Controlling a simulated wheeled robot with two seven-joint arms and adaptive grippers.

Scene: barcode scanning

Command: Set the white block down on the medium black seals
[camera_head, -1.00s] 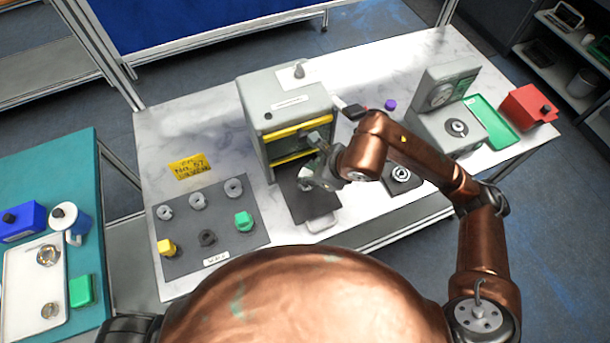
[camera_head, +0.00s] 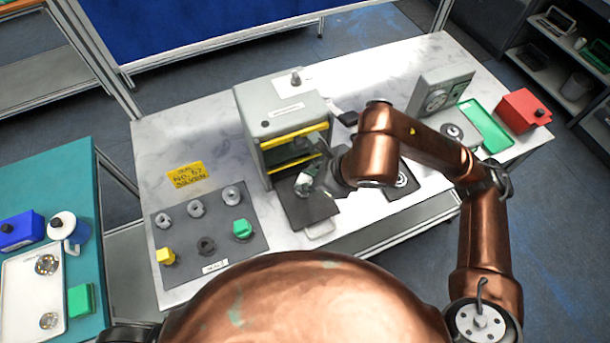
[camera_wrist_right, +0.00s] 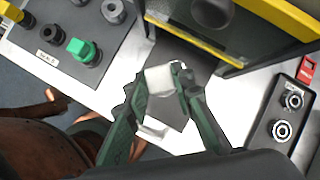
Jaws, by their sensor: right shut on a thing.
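The white block (camera_wrist_right: 160,79) shows in the right wrist view between the fingertips of my right gripper (camera_wrist_right: 165,85), which is shut on it. In the head view my right gripper (camera_head: 310,180) is over the dark plate in front of the grey press, and the block is hard to make out there. A black seal stack (camera_head: 206,245) stands on the grey mat (camera_head: 222,222), at its front middle, between a yellow block and a green block. It also shows in the right wrist view (camera_wrist_right: 51,34), apart from the block. My left gripper is out of view.
The grey press (camera_head: 284,115) with yellow bars stands behind my right gripper. The yellow block (camera_head: 166,256), green block (camera_head: 242,228) and several grey rings share the mat. A yellow sign (camera_head: 187,174) lies behind it. A black pad with rings (camera_head: 402,180) lies to the right.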

